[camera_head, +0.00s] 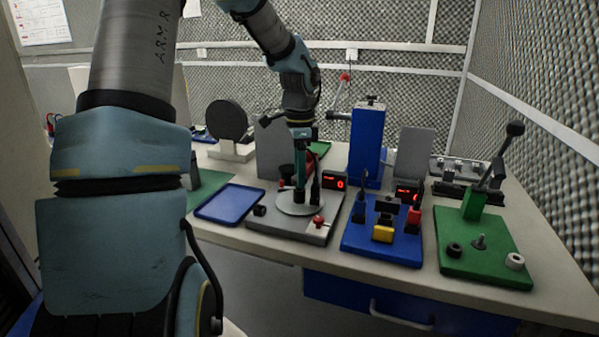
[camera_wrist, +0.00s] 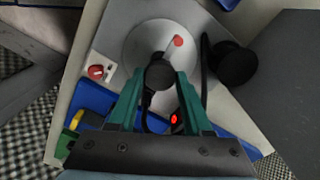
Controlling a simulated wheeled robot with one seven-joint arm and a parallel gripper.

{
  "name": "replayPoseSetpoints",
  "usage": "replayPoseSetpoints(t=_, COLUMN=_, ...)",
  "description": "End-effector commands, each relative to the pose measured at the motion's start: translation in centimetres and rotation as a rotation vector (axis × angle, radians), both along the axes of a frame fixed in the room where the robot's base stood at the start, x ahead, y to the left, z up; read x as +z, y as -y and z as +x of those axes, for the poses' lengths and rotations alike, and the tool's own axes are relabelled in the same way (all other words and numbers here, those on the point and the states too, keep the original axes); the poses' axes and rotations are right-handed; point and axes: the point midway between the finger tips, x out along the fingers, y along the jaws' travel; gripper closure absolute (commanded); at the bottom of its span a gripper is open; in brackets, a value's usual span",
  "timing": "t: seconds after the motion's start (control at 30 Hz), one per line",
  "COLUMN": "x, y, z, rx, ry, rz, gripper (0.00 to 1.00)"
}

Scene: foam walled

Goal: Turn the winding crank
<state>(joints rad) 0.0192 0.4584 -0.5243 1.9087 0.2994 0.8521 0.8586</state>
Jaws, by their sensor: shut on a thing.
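The winding crank is a pale round disc (camera_head: 290,208) on a grey base plate (camera_head: 262,222), with a black knob (camera_wrist: 160,73) standing up near its edge. My gripper (camera_head: 300,182) points down over the disc. In the wrist view, its two green fingers (camera_wrist: 160,84) are closed on either side of the black knob, touching it. A red mark (camera_wrist: 178,41) shows on the disc beyond the knob. The knob's lower part and the crank's middle are partly hidden.
A blue tray (camera_head: 230,204) lies left of the base plate. A blue board (camera_head: 360,243) and a green board (camera_head: 480,255) with a lever (camera_head: 499,156) lie right.

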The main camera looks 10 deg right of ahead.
Motion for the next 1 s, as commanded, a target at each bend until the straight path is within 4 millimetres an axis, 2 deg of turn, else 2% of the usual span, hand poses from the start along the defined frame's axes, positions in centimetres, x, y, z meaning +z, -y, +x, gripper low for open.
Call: replayPoseSetpoints(t=1.0, x=0.05, y=0.11, z=0.02, rx=0.505, ry=0.002, rz=-0.002, gripper=1.0)
